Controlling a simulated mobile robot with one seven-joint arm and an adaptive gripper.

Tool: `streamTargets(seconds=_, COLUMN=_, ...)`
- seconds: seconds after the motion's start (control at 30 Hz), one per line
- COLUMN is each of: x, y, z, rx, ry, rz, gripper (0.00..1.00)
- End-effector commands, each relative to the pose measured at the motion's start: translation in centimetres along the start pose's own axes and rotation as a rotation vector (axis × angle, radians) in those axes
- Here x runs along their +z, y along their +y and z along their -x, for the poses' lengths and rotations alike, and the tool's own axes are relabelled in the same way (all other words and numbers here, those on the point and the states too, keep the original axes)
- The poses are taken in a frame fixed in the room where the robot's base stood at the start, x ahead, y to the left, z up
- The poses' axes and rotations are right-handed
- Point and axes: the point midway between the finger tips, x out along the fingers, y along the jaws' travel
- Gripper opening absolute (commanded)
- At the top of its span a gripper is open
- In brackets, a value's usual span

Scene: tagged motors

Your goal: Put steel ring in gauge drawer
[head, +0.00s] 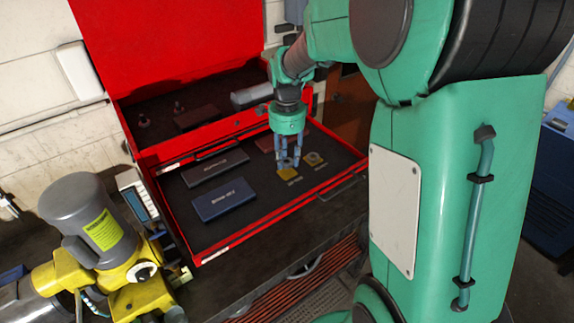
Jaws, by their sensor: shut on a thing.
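My gripper (288,163) points down over the open drawer (255,161) of the red tool chest. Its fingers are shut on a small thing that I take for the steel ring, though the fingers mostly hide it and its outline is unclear. The fingertips are just above or at a yellow square (290,175) on the drawer's dark liner; I cannot tell whether they touch. To its right, a round grey piece (314,158) sits on another yellow square. Small labels lie below both squares.
A blue case (222,199) and a dark case (215,167) lie in the drawer's left part, a reddish case (281,139) behind my gripper. The red lid stands open at the back. A yellow and grey motor (104,238) stands at the left. Bare liner lies at the front.

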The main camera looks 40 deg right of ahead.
Motion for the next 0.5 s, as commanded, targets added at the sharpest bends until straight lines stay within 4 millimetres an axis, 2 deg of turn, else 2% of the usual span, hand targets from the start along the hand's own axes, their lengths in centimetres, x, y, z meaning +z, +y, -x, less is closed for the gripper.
streamTargets(seconds=0.3, x=0.0, y=0.1, z=-3.0, rx=0.003, ry=0.0, rz=0.0, gripper=0.05)
streamTargets(seconds=0.5, x=0.0, y=0.0, z=-3.4, rx=0.0, ry=0.0, rz=0.0, gripper=0.05)
